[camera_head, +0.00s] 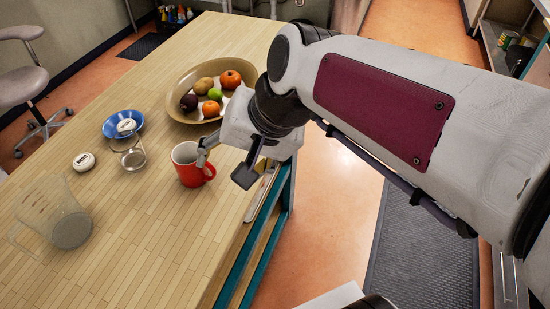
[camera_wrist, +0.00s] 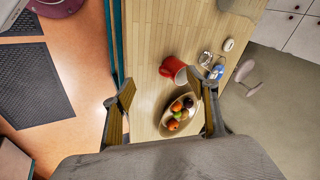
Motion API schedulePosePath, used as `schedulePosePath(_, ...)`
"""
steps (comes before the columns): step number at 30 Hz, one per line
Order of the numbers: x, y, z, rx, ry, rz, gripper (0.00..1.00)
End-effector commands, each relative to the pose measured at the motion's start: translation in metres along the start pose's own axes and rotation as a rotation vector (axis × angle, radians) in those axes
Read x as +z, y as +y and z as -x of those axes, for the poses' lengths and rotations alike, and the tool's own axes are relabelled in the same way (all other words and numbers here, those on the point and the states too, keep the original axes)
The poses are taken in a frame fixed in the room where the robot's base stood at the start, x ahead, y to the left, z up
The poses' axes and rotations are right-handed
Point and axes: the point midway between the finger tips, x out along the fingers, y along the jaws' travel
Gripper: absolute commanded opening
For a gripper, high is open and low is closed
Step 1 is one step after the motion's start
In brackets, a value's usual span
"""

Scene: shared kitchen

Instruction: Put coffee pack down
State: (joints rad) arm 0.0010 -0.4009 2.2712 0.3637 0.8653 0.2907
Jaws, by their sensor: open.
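I cannot make out a coffee pack in either view. My gripper (camera_head: 226,166) is open at the right edge of the wooden counter (camera_head: 130,235), and nothing shows between its fingers. In the head view it is right beside the red mug (camera_head: 188,171), with one finger partly overlapping the mug's rim; I cannot tell whether they touch. In the wrist view the spread fingers of my gripper (camera_wrist: 160,92) frame the counter edge, with the red mug (camera_wrist: 172,68) ahead, towards the right finger.
A large tan bowl (camera_head: 180,97) of fruit stands behind the mug. A blue bowl (camera_head: 110,129), a small strainer (camera_head: 132,160), a white round lidded thing (camera_head: 84,161) and a clear jug (camera_head: 70,230) stand left. Cutlery (camera_head: 258,195) lies by the edge. The front counter is clear.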

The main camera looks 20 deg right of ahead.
Motion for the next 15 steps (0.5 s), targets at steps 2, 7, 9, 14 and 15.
schedulePosePath(2,0.010,0.014,0.008,0.028,0.023,0.077,0.58)
schedulePosePath(7,0.028,0.046,0.021,0.101,0.064,0.242,0.58)
schedulePosePath(9,0.035,0.059,0.025,0.131,0.079,0.308,0.58)
schedulePosePath(14,0.047,0.086,0.033,0.197,0.106,0.437,0.58)
schedulePosePath(15,0.049,0.091,0.034,0.212,0.111,0.462,0.58)
